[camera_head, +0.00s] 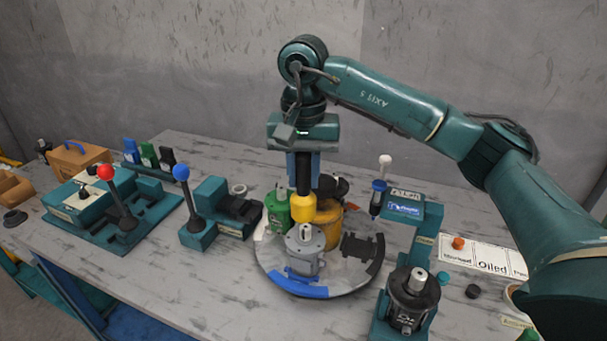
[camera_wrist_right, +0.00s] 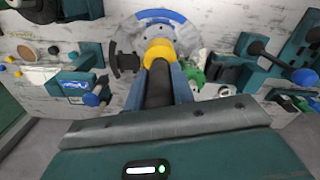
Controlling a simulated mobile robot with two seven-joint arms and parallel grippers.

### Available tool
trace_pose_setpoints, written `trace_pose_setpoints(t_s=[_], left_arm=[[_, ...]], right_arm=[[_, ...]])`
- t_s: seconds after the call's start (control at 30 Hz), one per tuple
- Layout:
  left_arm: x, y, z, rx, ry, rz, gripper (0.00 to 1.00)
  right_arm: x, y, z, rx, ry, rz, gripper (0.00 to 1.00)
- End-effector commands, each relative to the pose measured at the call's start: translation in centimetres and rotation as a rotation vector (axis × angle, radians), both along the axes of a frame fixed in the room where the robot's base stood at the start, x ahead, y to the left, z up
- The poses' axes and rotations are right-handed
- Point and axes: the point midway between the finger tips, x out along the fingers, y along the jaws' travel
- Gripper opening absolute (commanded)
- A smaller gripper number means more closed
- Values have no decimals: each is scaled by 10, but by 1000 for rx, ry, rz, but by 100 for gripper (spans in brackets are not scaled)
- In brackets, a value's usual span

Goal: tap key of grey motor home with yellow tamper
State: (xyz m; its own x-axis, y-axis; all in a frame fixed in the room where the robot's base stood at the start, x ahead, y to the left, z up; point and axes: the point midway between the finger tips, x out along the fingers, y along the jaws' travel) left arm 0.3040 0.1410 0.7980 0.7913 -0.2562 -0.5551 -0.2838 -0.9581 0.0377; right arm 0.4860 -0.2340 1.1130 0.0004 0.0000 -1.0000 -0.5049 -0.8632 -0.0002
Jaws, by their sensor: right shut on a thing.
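My right gripper (camera_head: 304,170) points down over the round turntable (camera_head: 345,283) and is shut on the black handle of the yellow tamper (camera_head: 317,208). The tamper's yellow head hangs just above the grey motor (camera_head: 305,250), over its upright shaft; I cannot tell whether they touch. The key is too small or hidden to make out. A green motor (camera_head: 277,212) and an orange-yellow motor (camera_head: 328,226) stand behind on the turntable. My left gripper is not in view.
A teal press stand with a dark motor (camera_head: 412,300) is at the front right. A blue-knobbed lever fixture (camera_head: 198,215) and a red-knobbed lever fixture (camera_head: 115,210) stand left. A labelled card (camera_head: 490,262) lies right. The front left table is clear.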

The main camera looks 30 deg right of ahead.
Motion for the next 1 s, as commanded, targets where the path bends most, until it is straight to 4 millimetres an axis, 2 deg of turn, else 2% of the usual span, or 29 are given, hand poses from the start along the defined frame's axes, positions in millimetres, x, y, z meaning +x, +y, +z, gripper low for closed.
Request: trace_pose_setpoints(t_s=[0.6, 0.8, 1.0], left_arm=[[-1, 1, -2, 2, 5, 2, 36], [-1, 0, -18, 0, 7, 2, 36], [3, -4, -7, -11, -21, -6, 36]], right_arm=[[0, 0, 0, 1, -3, 0, 1], [0, 0, -17, 0, -2, 0, 1], [0, 0, -22, 1, -3, 0, 1]])
